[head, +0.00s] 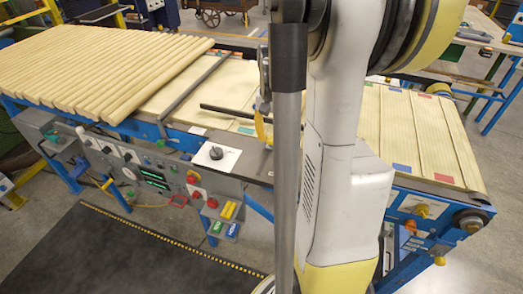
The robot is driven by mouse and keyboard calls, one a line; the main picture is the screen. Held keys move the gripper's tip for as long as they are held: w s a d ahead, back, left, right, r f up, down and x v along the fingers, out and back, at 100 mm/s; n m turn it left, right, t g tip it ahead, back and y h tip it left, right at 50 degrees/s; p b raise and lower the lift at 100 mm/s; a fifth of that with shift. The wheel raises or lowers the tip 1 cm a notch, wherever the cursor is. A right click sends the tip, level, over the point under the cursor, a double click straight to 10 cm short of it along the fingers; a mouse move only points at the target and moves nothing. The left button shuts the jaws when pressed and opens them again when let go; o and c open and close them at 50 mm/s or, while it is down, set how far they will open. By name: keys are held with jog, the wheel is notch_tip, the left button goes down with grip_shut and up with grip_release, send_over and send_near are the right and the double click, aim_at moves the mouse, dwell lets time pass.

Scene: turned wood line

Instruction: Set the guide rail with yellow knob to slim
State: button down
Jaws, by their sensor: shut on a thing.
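A dark guide rail (226,111) lies slantwise across the pale slatted belt, just left of my arm. At its right end a small yellow piece (260,128), which looks like the knob, shows beside the grey upright. My gripper (263,106) shows only in part, as a narrow grey metal piece directly above the yellow piece. It appears shut on the yellow knob, but the contact is small and partly hidden by the upright and my white arm. Teal (246,130), red (444,178) and blue (401,168) patches mark the belt. I cannot read any setting label.
Turned wood rods (100,70) cover the left of the line, with another dark bar (195,87) beside them. Dark floor mat lies clear in front.

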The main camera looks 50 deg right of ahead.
jog(key=shift+w+d, duration=0.25)
jog(key=shift+d, duration=0.3)
jog(key=shift+w+d, duration=0.2)
jog(key=shift+d, duration=0.35)
jog(key=c, duration=1.6)
grip_release()
jog(key=o, duration=0.5)
jog(key=shift+d, duration=0.1)
jog(key=shift+w+d+f, duration=0.1)
notch_tip(320, 180, up, 12)
jog(key=shift+r, duration=0.1)
